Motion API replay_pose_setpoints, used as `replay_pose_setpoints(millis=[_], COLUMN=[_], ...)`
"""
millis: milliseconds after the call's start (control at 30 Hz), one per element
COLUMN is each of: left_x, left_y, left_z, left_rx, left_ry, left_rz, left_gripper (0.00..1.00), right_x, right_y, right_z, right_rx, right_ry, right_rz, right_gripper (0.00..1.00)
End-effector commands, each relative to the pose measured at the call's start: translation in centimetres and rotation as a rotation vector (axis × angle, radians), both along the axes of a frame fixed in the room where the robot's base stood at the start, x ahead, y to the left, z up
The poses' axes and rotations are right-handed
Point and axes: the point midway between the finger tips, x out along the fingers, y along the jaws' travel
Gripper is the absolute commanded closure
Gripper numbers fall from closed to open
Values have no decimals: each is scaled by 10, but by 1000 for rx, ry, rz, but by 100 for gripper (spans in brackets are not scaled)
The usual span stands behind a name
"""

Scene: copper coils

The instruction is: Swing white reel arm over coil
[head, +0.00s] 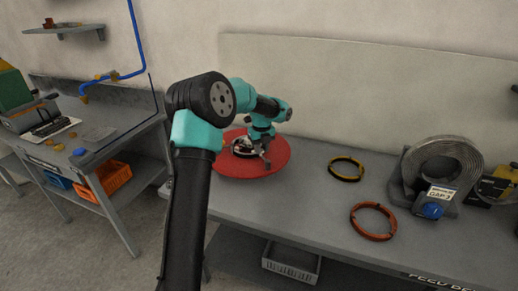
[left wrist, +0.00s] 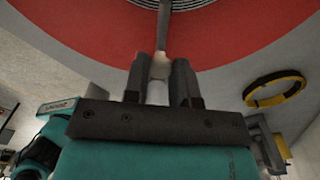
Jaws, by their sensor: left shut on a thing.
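The red round plate (head: 232,166) lies on the long grey bench and also fills the top of the left wrist view (left wrist: 90,32). A dark ringed coil (head: 241,147) sits on it, and its ringed edge shows at the top of the left wrist view (left wrist: 210,3). My left gripper (head: 264,158) is low over the plate's right part. In the left wrist view my left gripper (left wrist: 161,72) is shut on a pale end of the white reel arm (left wrist: 161,66), from which a thin grey bar runs up towards the coil. My right gripper is not in view.
A yellow-black ring (head: 346,169) and a copper ring (head: 373,221) lie on the bench to the right. A grey coil feeder (head: 450,162) stands at the far right. Bare bench (head: 310,182) separates plate and rings. A side table (head: 110,140) stands left.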

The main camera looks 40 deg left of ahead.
Motion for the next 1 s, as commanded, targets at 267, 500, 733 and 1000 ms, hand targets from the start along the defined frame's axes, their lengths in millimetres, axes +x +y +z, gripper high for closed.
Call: replay_pose_setpoints(millis=[267,500,733,1000], left_x=[0,0,0,1], left_y=[0,0,0,0], left_z=[0,0,3,35], left_rx=[0,0,0,1], left_ry=[-1,-1,-1,-5], left_rz=[0,1,1,2], left_gripper=[62,50,50,50], right_x=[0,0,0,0], right_y=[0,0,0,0], right_z=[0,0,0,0], right_rx=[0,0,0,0], right_ry=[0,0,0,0], right_rz=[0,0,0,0], right_gripper=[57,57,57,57])
